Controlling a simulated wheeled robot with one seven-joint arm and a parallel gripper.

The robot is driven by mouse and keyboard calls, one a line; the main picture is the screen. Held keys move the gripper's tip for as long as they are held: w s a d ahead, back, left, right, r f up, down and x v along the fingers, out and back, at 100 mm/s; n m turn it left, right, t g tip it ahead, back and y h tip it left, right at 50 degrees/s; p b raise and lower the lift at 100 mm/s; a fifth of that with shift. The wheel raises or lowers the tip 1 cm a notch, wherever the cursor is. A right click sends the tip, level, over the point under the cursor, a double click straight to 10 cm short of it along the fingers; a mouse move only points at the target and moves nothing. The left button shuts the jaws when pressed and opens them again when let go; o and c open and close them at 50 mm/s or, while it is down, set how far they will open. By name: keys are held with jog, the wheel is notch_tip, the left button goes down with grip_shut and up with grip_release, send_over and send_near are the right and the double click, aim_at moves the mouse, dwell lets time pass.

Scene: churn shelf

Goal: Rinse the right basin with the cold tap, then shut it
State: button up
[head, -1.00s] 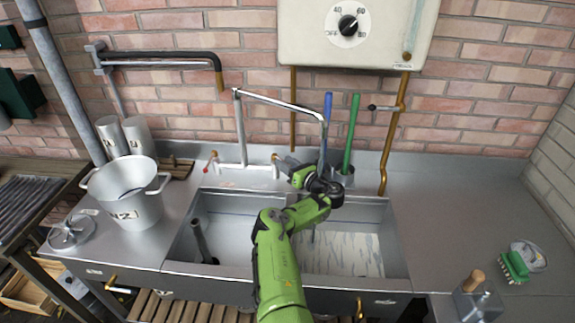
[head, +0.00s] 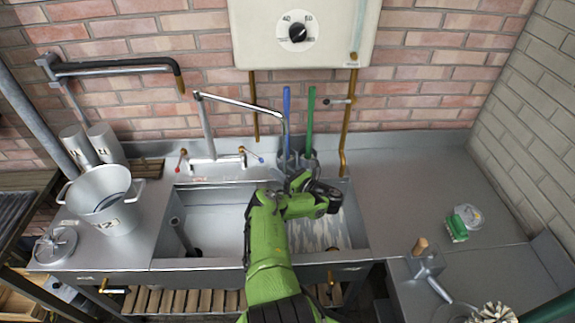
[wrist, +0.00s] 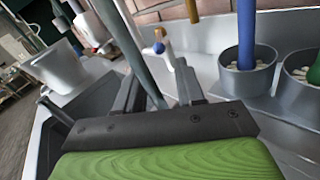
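The steel sink has a left basin (head: 215,218) and a right basin (head: 355,232); pale streaky residue (head: 325,230) lies on the right basin's floor. The swivel spout (head: 240,102) reaches over toward the right basin; I cannot tell whether water runs. The cold tap lever with a blue tip (head: 251,155) is right of the spout's base, and its blue ball shows in the wrist view (wrist: 159,47). The hot lever (head: 182,157) has a red tip. My gripper (head: 290,182) is above the right basin near the spout's end. Its fingers (wrist: 156,80) look apart, with the grey spout tube crossing the view between them.
Pots with a blue handle (head: 287,115) and a green handle (head: 310,120) stand behind the right basin. A bucket (head: 105,205) is at left. A boiler (head: 345,30) hangs above.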

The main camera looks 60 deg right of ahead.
jog(key=p+v, duration=0.3)
jog(key=shift+s+r+p, duration=0.1)
jog(key=shift+p, duration=0.2)
dwell(0.5)
